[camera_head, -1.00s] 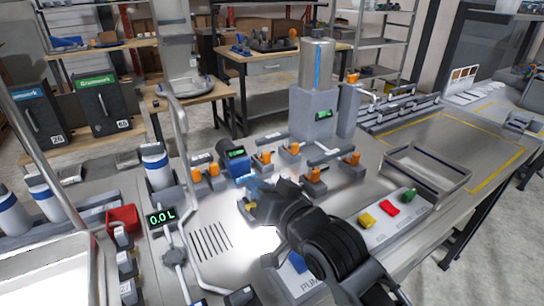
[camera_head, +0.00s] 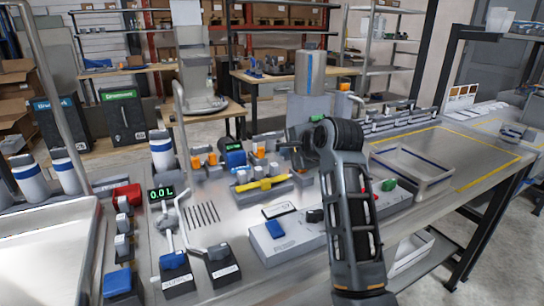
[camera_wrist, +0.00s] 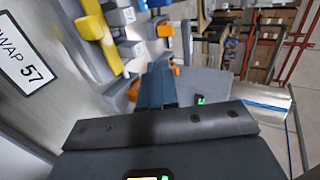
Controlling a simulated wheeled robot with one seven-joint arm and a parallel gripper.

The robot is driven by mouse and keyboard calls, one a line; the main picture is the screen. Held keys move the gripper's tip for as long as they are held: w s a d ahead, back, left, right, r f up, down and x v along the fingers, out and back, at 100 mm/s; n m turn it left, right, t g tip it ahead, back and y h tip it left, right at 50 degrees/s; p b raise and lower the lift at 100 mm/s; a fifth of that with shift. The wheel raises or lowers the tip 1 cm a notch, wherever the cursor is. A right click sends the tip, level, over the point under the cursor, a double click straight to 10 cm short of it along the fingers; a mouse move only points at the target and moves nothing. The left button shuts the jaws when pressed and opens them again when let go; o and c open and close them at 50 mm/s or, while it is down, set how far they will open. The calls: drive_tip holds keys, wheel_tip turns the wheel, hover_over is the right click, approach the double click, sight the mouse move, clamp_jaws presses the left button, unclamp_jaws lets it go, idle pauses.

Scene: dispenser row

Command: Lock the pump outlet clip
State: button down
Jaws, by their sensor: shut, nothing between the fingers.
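My gripper (camera_head: 292,148) is shut and empty in the head view, over the bench near the tall metal cylinder unit; my arm hides part of it. In the wrist view its narrow dark blue fingers (camera_wrist: 158,84) are together, pointing toward orange clips (camera_wrist: 166,28), one partly behind them. In the head view, orange clips (camera_head: 212,159) stand on grey blocks beside a small blue unit with a green display (camera_head: 234,155). A yellow bar (camera_head: 262,184) lies across a grey block in front of them. I cannot tell which clip is the pump outlet clip, or whether it is locked.
A white card marked "SWAP 57" (camera_wrist: 28,55) lies at left in the wrist view. Blue-handled blocks (camera_head: 173,260) stand at the front. A grey tray (camera_head: 413,172) is at right, by a yellow-outlined clear area. The metal cylinder (camera_head: 309,72) rises behind my gripper.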

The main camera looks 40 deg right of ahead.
idle(0.3)
approach(261, 149)
drive_tip(key=f, duration=0.1)
drive_tip(key=w+f, duration=0.1)
drive_tip(key=f, duration=0.1)
drive_tip(key=shift+w+d+f+p, duration=0.15)
drive_tip(key=shift+d+p, duration=0.1)
drive_tip(key=shift+p, duration=0.05)
drive_tip(key=w, duration=0.1)
drive_tip(key=w+d, duration=0.1)
drive_tip(key=w, duration=0.1)
drive_tip(key=shift+w+p, duration=0.3)
drive_tip(key=shift+w, duration=0.15)
drive_tip(key=shift+d, duration=0.1)
